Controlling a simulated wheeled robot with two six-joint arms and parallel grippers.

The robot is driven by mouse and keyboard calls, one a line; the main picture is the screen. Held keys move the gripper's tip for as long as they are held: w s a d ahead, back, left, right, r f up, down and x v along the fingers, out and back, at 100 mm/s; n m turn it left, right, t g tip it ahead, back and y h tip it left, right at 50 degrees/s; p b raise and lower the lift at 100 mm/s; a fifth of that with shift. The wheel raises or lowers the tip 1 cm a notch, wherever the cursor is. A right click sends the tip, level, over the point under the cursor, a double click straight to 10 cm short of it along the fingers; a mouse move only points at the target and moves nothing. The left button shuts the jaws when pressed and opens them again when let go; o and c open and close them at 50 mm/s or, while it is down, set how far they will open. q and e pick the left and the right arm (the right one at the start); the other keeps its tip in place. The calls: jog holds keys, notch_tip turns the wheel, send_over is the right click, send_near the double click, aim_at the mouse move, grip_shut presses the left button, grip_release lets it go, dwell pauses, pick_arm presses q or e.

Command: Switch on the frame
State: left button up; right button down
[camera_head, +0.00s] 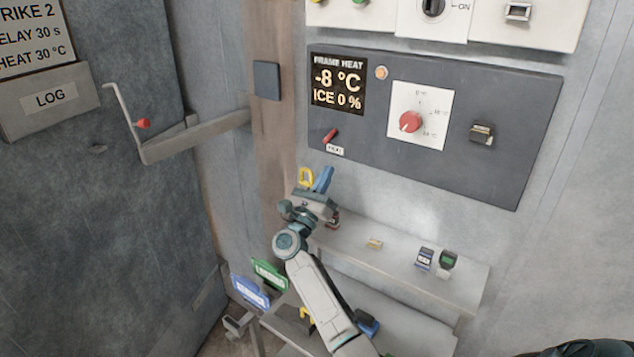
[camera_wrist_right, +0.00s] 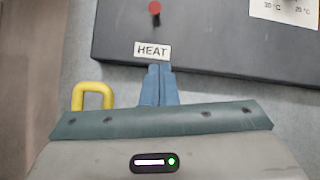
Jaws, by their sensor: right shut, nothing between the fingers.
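The dark frame heat panel (camera_head: 455,160) is on the wall, and its display (camera_head: 338,82) reads "FRAME HEAT", -8 °C, ICE 0 %. A small red-tipped lever switch (camera_head: 330,135) sits below the display, above a white label (camera_head: 335,150) reading HEAT. The wrist view also shows the red tip (camera_wrist_right: 155,8) and the HEAT label (camera_wrist_right: 152,51). My right gripper (camera_head: 324,172) is shut and empty just below the label. Its blue fingers (camera_wrist_right: 160,68) point up at the label, apart from the lever. My left gripper is not in view.
A red knob (camera_head: 410,121) on a white dial and a pale round lamp (camera_head: 381,73) are on the same panel. A yellow loop (camera_head: 306,178) is left of my fingers. A shelf (camera_head: 400,262) with small items is below. A door (camera_head: 90,200) is at left.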

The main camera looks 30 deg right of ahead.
aim_at(330, 136)
jog(key=p+x, duration=0.1)
jog(key=x, duration=0.1)
jog(key=shift+d+r, duration=0.15)
jog(key=shift+r, duration=0.25)
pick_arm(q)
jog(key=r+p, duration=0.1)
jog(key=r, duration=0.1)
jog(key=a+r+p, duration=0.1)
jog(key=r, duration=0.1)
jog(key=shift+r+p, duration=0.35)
pick_arm(e)
jog(key=r, duration=0.1)
jog(key=a+r, duration=0.1)
jog(key=r, duration=0.1)
jog(key=shift+w+a+r, duration=0.1)
jog(key=shift+w+a, duration=0.1)
jog(key=shift+a, duration=0.05)
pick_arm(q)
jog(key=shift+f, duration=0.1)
pick_arm(e)
jog(key=shift+w, duration=0.15)
